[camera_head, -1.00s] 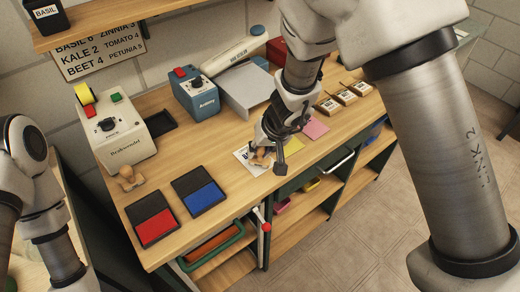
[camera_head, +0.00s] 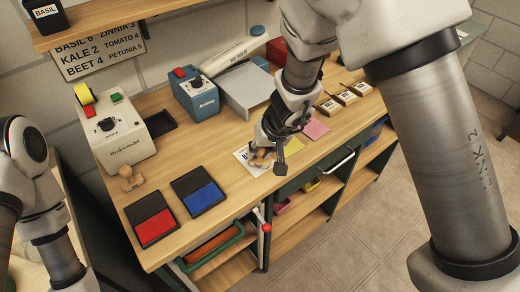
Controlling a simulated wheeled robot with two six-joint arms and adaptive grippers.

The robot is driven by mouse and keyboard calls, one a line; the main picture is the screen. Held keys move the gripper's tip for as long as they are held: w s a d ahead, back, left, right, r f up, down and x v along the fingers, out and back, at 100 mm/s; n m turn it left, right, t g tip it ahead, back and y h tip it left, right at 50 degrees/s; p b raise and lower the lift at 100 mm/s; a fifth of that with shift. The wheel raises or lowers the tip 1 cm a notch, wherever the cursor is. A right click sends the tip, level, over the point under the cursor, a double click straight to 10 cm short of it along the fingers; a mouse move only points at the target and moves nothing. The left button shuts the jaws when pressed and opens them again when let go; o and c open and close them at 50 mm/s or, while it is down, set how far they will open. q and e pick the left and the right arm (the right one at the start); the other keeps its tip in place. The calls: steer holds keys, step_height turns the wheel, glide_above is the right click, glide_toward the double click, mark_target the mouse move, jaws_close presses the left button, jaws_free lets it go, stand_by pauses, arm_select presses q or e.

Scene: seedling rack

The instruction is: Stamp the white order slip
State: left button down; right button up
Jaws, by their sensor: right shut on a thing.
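The white order slip (camera_head: 243,156) lies on the wooden bench near its front edge, partly hidden by my right gripper and the stamp. My right gripper (camera_head: 272,160) is shut on a wooden stamp (camera_head: 260,159), which is over the slip; I cannot tell whether its face touches the paper. A second wooden stamp (camera_head: 130,178) stands at the left. The red ink pad (camera_head: 153,225) and the blue ink pad (camera_head: 203,196) lie open in front. My left arm is at the left edge; its gripper is out of view.
A yellow slip (camera_head: 293,145) and a pink slip (camera_head: 316,127) lie right of the white one. A cream machine (camera_head: 122,135) and a blue machine (camera_head: 196,97) stand behind. Several small labelled blocks (camera_head: 345,97) sit at the right. Open shelves are below the bench.

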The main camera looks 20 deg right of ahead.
steer(key=shift+r+p, duration=2.45)
steer(key=shift+r, duration=1.05)
steer(key=shift+f, duration=0.1)
